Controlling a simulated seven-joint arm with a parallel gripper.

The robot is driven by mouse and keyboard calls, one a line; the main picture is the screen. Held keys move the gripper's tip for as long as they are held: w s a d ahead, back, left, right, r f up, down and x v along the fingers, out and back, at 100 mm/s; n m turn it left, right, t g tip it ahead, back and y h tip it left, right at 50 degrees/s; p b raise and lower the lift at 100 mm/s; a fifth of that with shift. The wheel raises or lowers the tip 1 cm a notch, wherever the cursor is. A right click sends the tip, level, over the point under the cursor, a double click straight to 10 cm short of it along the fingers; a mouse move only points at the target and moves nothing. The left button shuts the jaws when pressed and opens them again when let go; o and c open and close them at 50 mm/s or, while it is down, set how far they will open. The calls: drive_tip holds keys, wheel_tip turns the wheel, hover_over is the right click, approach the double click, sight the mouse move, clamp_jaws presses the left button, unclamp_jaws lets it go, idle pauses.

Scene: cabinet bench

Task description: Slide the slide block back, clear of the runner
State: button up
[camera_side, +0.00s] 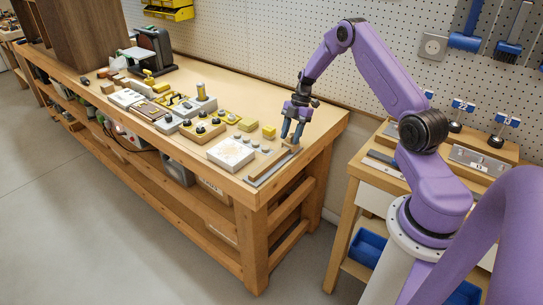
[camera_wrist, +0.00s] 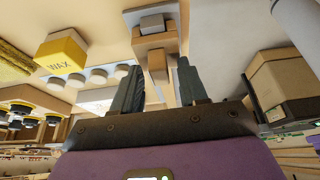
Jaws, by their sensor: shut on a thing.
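The block has a wider end with a grey piece on top. A pale grey strip, apparently the runner (camera_wrist: 171,92), shows beneath it. In the side view the grey runner (camera_side: 268,172) lies along the bench end, beside a long wooden bar. The exact contact between block and runner is unclear.
A white panel (camera_side: 230,153) and a yellow wax block (camera_side: 268,131) sit left of my gripper; the wax block also shows in the wrist view (camera_wrist: 62,51). Several knobbed fixtures crowd the bench further left. The bench edge (camera_side: 300,165) is close on the right.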

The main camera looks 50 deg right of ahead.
drive_tip(key=shift+s+d+f, duration=0.25)
drive_tip(key=shift+d+f, duration=0.05)
drive_tip(key=shift+f, duration=0.4)
drive_tip(key=o, duration=0.4)
drive_tip(key=shift+w+d+r, duration=0.1)
drive_tip(key=shift+r, duration=0.7)
wheel_tip(320, 180, up, 10)
drive_tip(key=shift+w+f, duration=0.1)
drive_tip(key=shift+w, duration=0.05)
